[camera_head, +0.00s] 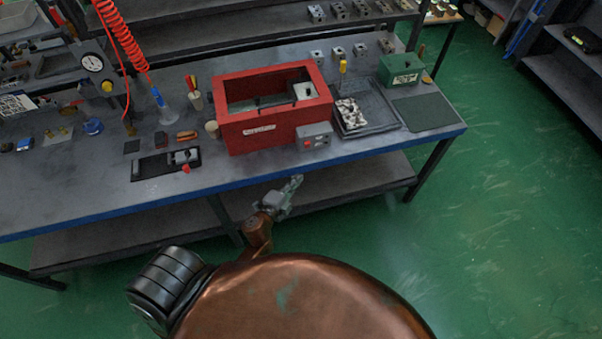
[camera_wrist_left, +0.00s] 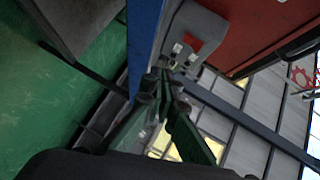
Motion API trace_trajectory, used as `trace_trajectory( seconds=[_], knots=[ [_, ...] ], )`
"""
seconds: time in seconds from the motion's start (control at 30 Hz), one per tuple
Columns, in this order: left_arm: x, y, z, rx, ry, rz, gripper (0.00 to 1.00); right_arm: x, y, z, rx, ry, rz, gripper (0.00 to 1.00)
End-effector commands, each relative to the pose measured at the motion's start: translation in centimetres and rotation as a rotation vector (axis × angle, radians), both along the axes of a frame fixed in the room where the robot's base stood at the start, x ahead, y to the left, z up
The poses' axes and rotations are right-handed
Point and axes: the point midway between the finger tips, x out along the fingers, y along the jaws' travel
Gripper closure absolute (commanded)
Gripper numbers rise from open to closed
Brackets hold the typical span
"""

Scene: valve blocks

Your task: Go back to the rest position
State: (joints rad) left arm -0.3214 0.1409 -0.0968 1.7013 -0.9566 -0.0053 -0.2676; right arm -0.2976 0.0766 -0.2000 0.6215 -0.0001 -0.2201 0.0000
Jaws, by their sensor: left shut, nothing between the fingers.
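My left gripper (camera_head: 292,186) is shut and empty. In the head view it is in front of the workbench (camera_head: 100,190), by the blue front edge and below the red box. In the left wrist view its fingers (camera_wrist_left: 165,85) come together close to the blue bench edge (camera_wrist_left: 145,40), with nothing between them. My right gripper is not in view.
On the bench stand a red open box (camera_head: 262,135) with a grey switch box (camera_head: 314,136), a tray (camera_head: 385,112) with a metal block, and a green box (camera_head: 400,70). A red coiled hose (camera_head: 122,35) hangs at left. Green floor (camera_head: 500,200) is clear at right.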

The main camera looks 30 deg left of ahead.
Motion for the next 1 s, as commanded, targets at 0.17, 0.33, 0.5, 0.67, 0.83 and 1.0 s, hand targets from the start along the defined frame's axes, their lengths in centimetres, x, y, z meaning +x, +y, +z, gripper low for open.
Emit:
trace_trajectory(
  seconds=[0.17, 0.33, 0.5, 0.67, 0.83, 1.0],
  knots=[
    [-0.4, 0.1, 0.0, 0.000, -0.001, 0.001, 1.00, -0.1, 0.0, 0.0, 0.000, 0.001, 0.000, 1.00],
    [-0.4, 0.1, 0.0, 0.000, -0.001, 0.002, 1.00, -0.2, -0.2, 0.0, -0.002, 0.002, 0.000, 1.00],
    [-0.4, 0.2, 0.0, 0.001, 0.000, 0.003, 1.00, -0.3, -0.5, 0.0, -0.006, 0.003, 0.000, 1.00],
    [-0.4, 0.2, -0.3, -0.005, 0.006, 0.005, 1.00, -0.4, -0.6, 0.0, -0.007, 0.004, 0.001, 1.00],
    [-1.6, 0.9, -5.8, -0.092, 0.100, 0.045, 1.00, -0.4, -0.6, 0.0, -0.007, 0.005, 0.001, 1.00],
    [-5.7, 2.0, -16.8, -0.271, 0.294, 0.151, 1.00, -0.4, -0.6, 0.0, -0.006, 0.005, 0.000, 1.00]
  ],
)
